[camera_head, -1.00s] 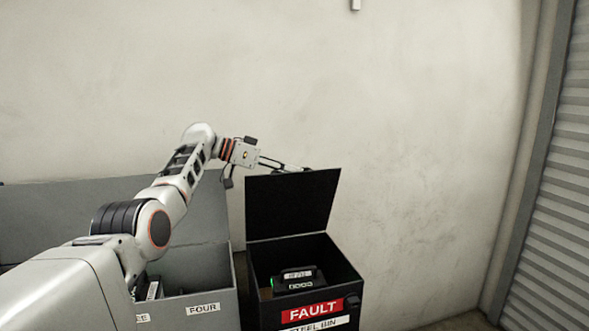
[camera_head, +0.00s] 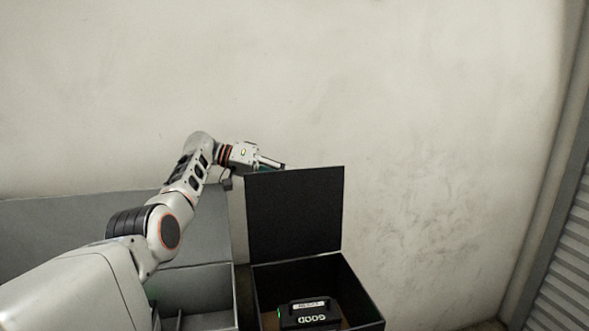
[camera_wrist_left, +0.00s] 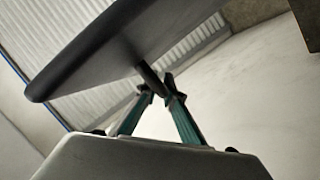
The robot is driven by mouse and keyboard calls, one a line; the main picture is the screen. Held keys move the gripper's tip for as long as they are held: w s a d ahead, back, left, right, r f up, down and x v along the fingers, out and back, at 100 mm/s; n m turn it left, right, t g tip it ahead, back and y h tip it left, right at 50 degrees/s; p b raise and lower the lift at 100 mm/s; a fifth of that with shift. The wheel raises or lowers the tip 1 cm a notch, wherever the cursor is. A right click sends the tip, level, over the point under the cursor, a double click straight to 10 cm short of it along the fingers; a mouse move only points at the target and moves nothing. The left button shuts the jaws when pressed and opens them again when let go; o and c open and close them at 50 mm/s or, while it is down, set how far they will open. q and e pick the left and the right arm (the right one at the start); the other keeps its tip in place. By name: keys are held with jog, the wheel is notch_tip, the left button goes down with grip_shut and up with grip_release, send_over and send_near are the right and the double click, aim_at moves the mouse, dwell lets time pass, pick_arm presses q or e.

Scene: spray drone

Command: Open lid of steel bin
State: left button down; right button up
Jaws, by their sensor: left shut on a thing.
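The steel bin (camera_head: 366,306) is a black box on the right in the head view. Its black lid (camera_head: 293,213) stands up, nearly vertical, along the bin's back side, so the bin is open. My left gripper (camera_head: 283,166) is at the lid's top edge, partly hidden behind it. In the left wrist view my left gripper (camera_wrist_left: 160,85) has its two green-lined fingers closed together on a thin dark part under the lid (camera_wrist_left: 115,50). My right gripper is not in view.
A black device marked GOOD (camera_head: 310,314) with a handle and a green light lies inside the bin. A grey compartmented box (camera_head: 205,290) with its own raised lid stands to the left. A bare wall (camera_head: 430,150) is behind, and a ribbed shutter (camera_head: 570,260) is at right.

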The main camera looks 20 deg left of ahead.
pick_arm(q)
jog(key=shift+w+a+f+n, duration=0.1)
jog(key=shift+w+a+n, duration=0.1)
jog(key=shift+w+n, duration=0.1)
jog(key=c, duration=2.4)
grip_release()
jog(key=shift+c, duration=0.2)
